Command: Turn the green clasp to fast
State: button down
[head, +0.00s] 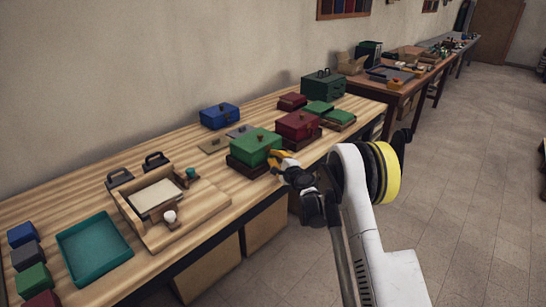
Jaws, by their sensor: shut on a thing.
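A green box (254,148) with a small brown knob on its lid sits on a dark red base (247,168) near the table's front edge. My gripper (279,158), with orange fingers, is at the right end of this box, close against it. The fingers look closed on a small part there, which fits the green box's clasp. The clasp itself is hidden by the fingers, and I cannot tell which way it is turned.
A dark red box (298,125) stands just right of and behind my gripper. A blue box (219,116), flat green boxes (319,108) and a dark green case (323,84) stand behind. A wooden fixture (190,223) and teal tray (94,249) are left.

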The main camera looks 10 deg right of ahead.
jog(key=m+g+p, duration=0.1)
jog(key=m, duration=0.2)
jog(key=shift+r+y, duration=0.15)
jog(key=shift+y, duration=0.15)
jog(key=m+g, duration=0.1)
jog(key=m, duration=0.1)
jog(key=shift+d+m+g+y+p, duration=0.1)
jog(key=shift+m+g+y+p, duration=0.2)
jog(key=shift+g+y, duration=0.1)
jog(key=m+g+y, duration=0.1)
jog(key=m, duration=0.1)
jog(key=m+g+y, duration=0.1)
jog(key=m, duration=0.1)
jog(key=shift+w, duration=0.1)
jog(key=shift+m, duration=0.3)
jog(key=c, duration=1.7)
grip_release()
jog(key=shift+c, duration=0.2)
